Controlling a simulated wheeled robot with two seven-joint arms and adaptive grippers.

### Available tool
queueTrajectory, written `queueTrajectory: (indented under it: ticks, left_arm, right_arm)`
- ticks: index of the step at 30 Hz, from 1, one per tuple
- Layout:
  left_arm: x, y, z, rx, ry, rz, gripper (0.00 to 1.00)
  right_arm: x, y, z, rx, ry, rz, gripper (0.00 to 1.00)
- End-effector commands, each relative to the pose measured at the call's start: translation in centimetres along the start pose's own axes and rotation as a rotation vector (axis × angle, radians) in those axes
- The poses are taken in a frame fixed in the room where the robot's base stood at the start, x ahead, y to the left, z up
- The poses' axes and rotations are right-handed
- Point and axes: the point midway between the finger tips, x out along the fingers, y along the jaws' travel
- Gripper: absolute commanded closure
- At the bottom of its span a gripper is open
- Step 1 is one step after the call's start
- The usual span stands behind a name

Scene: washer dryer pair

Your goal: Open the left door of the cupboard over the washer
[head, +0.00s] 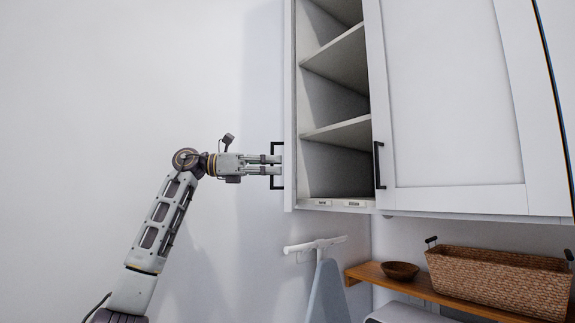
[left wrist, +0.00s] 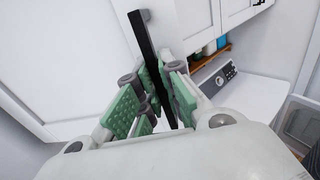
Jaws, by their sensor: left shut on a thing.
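The cupboard's left door (head: 289,110) stands swung open and shows nearly edge-on in the head view, at the left side of the cupboard opening. Its black bar handle (head: 277,187) faces left. My left gripper (head: 277,165) reaches in from the left and is shut on this handle. In the left wrist view the black handle (left wrist: 146,40) runs between the green-padded fingers. The open cupboard shows bare shelves (head: 340,60). The right door (head: 450,100) is closed, with its own black handle (head: 378,165). My right gripper is not in view.
Below the cupboard, a wooden shelf (head: 420,289) holds a woven basket (head: 500,279) and a brown bowl (head: 400,270). An ironing board (head: 328,290) hangs on a white wall rack (head: 315,244). Left of the open door is bare wall.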

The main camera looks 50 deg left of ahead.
Motion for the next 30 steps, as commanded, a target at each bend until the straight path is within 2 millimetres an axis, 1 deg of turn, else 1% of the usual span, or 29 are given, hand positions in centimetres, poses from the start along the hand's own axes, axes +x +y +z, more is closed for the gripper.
queueTrajectory:
  ticks: [1,6,12,18,27,28,30]
  left_arm:
    - [-0.9,0.3,0.2,0.000,-0.002,0.005,1.00]
    - [-3.1,0.9,0.2,0.000,-0.003,0.005,1.00]
    - [-4.8,1.5,0.1,0.001,-0.002,0.004,1.00]
    - [-5.4,1.7,0.1,0.000,-0.003,0.004,1.00]
    - [-5.4,1.7,0.1,0.001,-0.004,0.004,1.00]
    - [-5.4,1.7,0.1,0.001,-0.004,0.004,0.90]
    - [-5.4,1.7,0.1,0.001,-0.003,0.004,0.81]
  right_arm:
    - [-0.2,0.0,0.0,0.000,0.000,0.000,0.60]
    - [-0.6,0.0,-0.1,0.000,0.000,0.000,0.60]
    - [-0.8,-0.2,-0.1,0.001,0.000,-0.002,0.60]
    - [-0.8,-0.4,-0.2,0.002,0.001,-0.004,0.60]
    - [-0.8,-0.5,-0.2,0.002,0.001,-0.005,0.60]
    - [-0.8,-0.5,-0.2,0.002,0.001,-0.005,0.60]
    - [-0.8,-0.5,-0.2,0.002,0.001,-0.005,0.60]
